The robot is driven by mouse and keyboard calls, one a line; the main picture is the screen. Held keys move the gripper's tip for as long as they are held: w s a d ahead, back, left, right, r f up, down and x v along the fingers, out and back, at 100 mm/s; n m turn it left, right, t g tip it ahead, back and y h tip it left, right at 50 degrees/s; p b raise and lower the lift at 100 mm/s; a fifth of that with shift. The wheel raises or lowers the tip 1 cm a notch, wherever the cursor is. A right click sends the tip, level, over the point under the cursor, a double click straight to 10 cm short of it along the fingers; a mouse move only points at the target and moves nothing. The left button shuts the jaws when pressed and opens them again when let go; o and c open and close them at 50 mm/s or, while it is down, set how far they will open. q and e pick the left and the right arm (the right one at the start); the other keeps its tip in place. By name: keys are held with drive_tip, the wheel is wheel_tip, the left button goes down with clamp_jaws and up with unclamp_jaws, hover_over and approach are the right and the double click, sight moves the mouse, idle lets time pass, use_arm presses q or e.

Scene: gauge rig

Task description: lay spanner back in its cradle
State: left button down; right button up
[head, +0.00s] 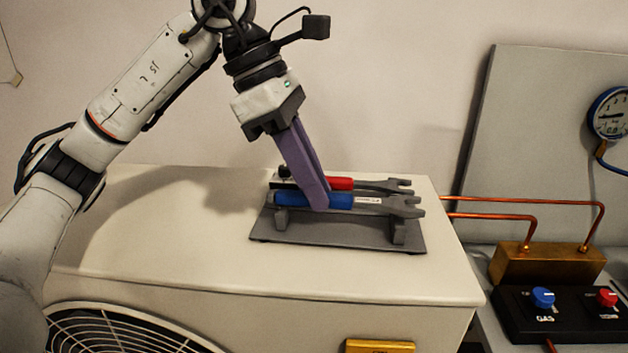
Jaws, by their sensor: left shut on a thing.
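My left gripper (318,202) reaches down from above with its purple fingers shut on the blue handle of the nearer spanner (372,203). This spanner lies level, its grey open jaw pointing right, just at the tops of the front posts of the dark grey cradle (340,234). I cannot tell whether it rests on the posts or hangs slightly above them. A second spanner with a red handle (341,183) lies behind it, roughly parallel, partly hidden by my fingers. My right gripper is not in view.
The cradle stands on the cream outdoor unit (170,245), near its right end; the top left of it is clear. To the right are copper pipes (500,217), a brass block (545,263), blue and red knobs (542,297) and a pressure gauge (609,114) on a grey panel.

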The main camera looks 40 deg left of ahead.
use_arm(q)
drive_tip(key=shift+f+b, duration=0.55)
drive_tip(key=shift+f, duration=0.2)
idle(0.3)
drive_tip(key=c, duration=1.6)
unclamp_jaws()
drive_tip(key=p+v, duration=0.1)
drive_tip(key=v, duration=0.8)
drive_tip(key=shift+a+r+p, duration=0.1)
drive_tip(key=shift+r+p, duration=0.15)
drive_tip(key=shift+p, duration=0.1)
drive_tip(key=shift+s+a+r, duration=0.15)
drive_tip(key=shift+a+r, duration=0.05)
drive_tip(key=shift+r, duration=0.15)
